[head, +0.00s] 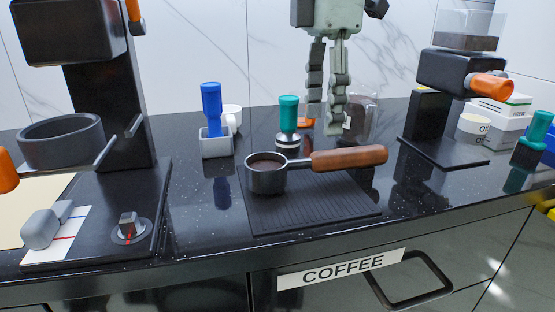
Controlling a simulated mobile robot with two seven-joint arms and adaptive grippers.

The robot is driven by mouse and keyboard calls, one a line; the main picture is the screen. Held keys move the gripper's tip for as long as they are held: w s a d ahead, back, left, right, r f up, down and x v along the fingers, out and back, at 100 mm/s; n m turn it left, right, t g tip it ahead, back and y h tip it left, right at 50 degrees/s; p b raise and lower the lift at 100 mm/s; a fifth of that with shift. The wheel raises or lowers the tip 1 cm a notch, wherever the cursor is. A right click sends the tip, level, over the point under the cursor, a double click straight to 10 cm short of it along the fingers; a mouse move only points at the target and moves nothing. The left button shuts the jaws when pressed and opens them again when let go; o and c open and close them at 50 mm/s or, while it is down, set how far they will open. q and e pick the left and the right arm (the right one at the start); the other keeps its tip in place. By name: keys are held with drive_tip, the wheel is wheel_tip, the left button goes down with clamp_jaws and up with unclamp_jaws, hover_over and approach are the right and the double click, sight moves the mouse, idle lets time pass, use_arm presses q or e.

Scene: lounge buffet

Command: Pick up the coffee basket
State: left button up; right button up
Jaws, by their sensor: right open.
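The coffee basket (266,178) is a dark metal cup with a brown wooden handle (350,158) reaching to the right. It rests on a black ribbed mat (315,208) in the middle of the counter, and its cup looks dark inside. My right gripper (325,122) comes in from the top, pale green-grey, with its fingers pointing down. It is open and empty, above and behind the handle, apart from it in the picture. My left gripper is not in view.
A coffee machine (110,115) stands left and a grinder (430,115) right. Behind the basket are a teal-handled tamper (288,120), a blue-handled tool (212,115) in a grey holder and a dark transparent container (360,118). A drawer labelled COFFEE (340,270) is below the counter edge.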

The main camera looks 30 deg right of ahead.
sight(321, 152)
drive_tip(key=f, duration=0.6)
drive_tip(key=shift+s+a+f, duration=0.1)
drive_tip(key=shift+s+f, duration=0.2)
drive_tip(key=shift+s, duration=0.1)
drive_tip(key=shift+f, duration=0.35)
drive_tip(key=shift+c, duration=0.2)
drive_tip(key=shift+w, duration=0.1)
clamp_jaws()
